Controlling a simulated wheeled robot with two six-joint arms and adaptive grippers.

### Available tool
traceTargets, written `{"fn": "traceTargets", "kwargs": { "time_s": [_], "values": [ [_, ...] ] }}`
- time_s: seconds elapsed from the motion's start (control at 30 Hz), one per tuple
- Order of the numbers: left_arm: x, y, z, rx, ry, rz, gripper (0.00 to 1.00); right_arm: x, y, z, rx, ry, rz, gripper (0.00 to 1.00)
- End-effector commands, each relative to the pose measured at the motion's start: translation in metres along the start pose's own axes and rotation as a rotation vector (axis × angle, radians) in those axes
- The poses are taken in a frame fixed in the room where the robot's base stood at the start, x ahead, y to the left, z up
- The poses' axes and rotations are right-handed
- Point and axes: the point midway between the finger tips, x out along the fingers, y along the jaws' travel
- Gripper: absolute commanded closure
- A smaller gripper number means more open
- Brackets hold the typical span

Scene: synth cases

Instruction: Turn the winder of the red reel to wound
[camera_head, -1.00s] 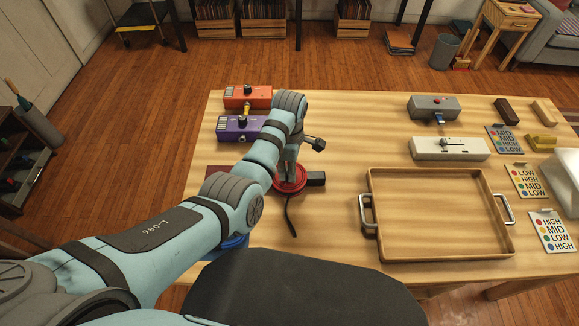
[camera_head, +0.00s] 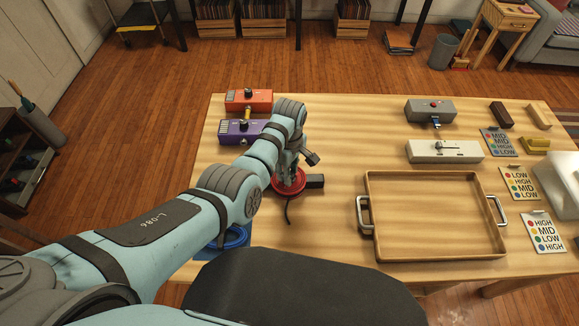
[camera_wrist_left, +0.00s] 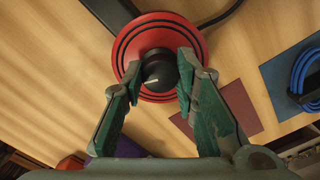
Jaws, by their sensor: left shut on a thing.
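The red reel (camera_head: 291,187) lies flat on the table below my left gripper (camera_head: 290,172). It also shows in the left wrist view (camera_wrist_left: 137,38) as a red disc with dark rings. Its winder (camera_wrist_left: 158,72) is a round black knob at the centre, with a short pale mark pointing roughly left in that view. My left gripper (camera_wrist_left: 160,66) has one finger on each side of the knob and is shut on it. In the head view the fingers and arm hide most of the knob. My right gripper is not in view.
A black block (camera_head: 314,181) and dark strap adjoin the reel. Orange (camera_head: 261,100) and purple (camera_head: 229,133) boxes stand behind my left arm. A blue coil (camera_head: 236,238) lies on a blue mat nearer me. A wooden tray (camera_head: 436,251) with handles takes up the right side.

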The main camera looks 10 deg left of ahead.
Motion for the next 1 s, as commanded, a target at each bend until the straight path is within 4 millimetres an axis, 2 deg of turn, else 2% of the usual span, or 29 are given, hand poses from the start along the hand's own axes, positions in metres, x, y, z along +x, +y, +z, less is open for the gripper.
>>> {"fn": "traceTargets", "kwargs": {
  "time_s": [0.3,1.0],
  "values": [
    [-0.001,-0.001,0.000,0.295,0.000,-0.002,1.00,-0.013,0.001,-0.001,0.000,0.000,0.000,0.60],
    [-0.001,-0.001,-0.001,0.961,0.001,-0.004,1.00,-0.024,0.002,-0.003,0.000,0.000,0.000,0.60]
  ]
}}
